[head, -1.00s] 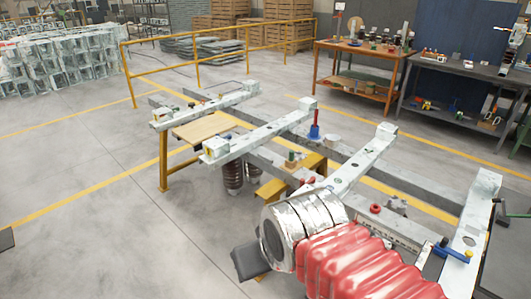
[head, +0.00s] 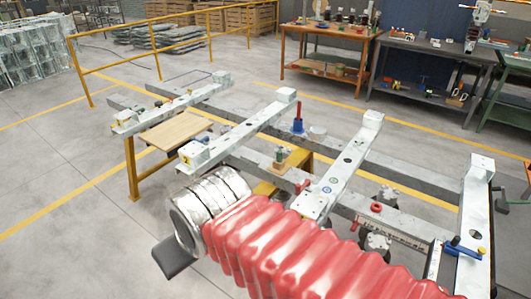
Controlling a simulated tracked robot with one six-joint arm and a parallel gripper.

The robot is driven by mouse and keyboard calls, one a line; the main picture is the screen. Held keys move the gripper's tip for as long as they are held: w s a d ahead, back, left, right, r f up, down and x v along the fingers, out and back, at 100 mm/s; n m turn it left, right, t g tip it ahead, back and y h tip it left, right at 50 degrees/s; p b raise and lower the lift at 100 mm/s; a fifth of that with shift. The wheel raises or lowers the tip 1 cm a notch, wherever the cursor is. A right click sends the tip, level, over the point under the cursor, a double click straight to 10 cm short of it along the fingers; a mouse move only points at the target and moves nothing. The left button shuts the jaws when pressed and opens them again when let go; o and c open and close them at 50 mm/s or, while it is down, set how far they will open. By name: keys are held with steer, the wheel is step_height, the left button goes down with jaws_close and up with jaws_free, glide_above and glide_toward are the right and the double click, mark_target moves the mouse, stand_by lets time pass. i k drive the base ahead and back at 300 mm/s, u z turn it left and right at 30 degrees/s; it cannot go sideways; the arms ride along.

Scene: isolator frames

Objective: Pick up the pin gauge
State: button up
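I cannot tell for sure which item is the pin gauge. A small green-topped piece on a wooden block (head: 280,156), an upright blue piece with a red top (head: 298,118) and a blue-handled tool (head: 463,248) on the right beam are small items on the frames. My red ribbed arm with its silver cuff reaches in from the lower right. A dark flat part of my gripper (head: 174,257) shows below the cuff, left of and apart from the frames. Its fingers are mostly hidden, so its opening cannot be seen.
White-grey isolator beams (head: 340,170) lie across long grey rails. A wooden board (head: 175,132) rests on a yellow stand. A red ring (head: 376,208) sits near the right. Workbenches (head: 325,50) stand behind, with a yellow railing (head: 160,50) at the left.

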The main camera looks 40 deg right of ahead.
mark_target(280, 153)
steer(key=z, duration=0.35)
steer(key=i, duration=1.15)
steer(key=z, duration=0.55)
